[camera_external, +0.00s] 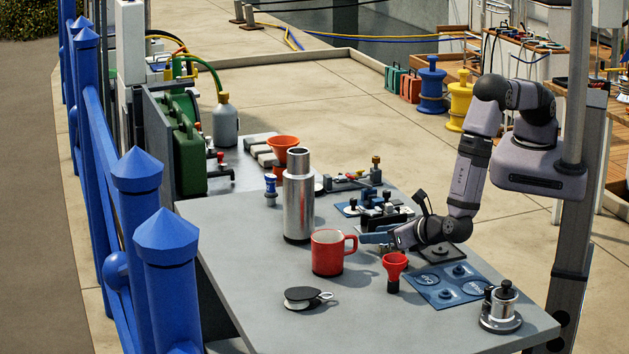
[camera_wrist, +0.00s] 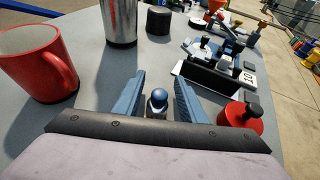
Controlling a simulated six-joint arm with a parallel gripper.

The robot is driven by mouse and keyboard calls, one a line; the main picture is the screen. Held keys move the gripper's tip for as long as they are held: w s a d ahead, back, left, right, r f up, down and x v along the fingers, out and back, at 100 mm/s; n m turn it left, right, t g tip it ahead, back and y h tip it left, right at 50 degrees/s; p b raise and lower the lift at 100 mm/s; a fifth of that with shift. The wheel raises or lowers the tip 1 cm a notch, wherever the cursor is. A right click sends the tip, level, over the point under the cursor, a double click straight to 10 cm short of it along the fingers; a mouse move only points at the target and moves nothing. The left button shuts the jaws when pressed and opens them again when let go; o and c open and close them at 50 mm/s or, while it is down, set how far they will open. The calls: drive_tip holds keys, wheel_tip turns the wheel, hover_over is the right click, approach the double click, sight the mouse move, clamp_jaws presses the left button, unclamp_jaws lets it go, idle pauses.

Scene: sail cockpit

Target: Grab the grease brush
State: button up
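My gripper (camera_external: 372,238) reaches left, low over the grey table, just right of the red mug. In the wrist view, its two blue fingers (camera_wrist: 158,95) are apart. Between them is a small thing with a pale rounded top and a dark band (camera_wrist: 157,101). Gaps show on both sides of it, so the fingers do not appear to grip it. It may be the grease brush, but its lower part is hidden and I cannot tell for sure. No bristles show. In the external view, I cannot make it out behind the fingers.
The red mug (camera_external: 328,252) and steel flask (camera_external: 298,200) stand close ahead of my gripper. A red funnel-shaped thing (camera_external: 395,272) stands in front. Dark fittings (camera_external: 385,210) lie behind. The table's front left is mostly clear.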

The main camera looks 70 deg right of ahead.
drive_tip(key=shift+x, duration=0.85)
clamp_jaws()
drive_tip(key=shift+r, duration=0.2)
wheel_tip(320, 180, up, 10)
drive_tip(key=b, duration=0.2)
drive_tip(key=shift+f, duration=0.15)
